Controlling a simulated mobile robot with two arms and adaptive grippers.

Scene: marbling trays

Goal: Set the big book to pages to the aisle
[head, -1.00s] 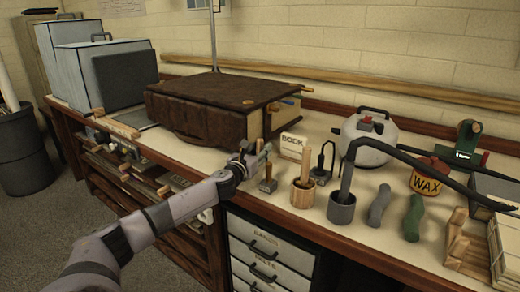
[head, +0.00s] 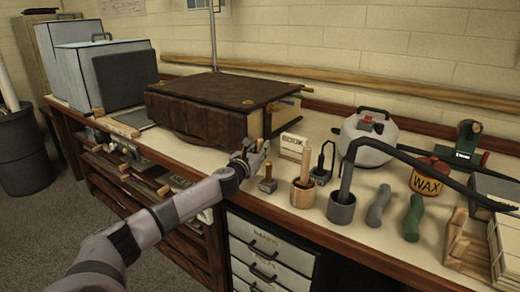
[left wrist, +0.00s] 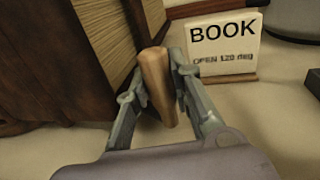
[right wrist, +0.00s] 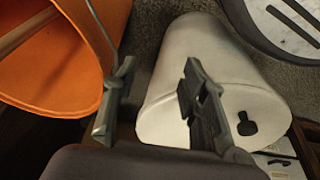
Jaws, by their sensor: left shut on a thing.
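The big book (head: 205,108) lies flat on the bench, dark brown, its ribbed spine toward the front and its page edges at the right end. Its spine and pages (left wrist: 102,30) show in the left wrist view. My left gripper (head: 254,150) is at the book's front right corner. In the left wrist view its fingers (left wrist: 164,88) are shut on an upright wooden handle (left wrist: 153,75) close beside the pages. What the handle joins to below is hidden. My right gripper (right wrist: 160,105) shows only in the right wrist view, open and empty.
A BOOK sign (head: 291,146) stands just right of the left gripper. Several stamps and pots, including a wooden pot (head: 304,194), stand along the front edge. A white canister (head: 368,135) is behind. Near the right gripper are an orange bucket (right wrist: 50,65) and a white cylinder (right wrist: 185,70).

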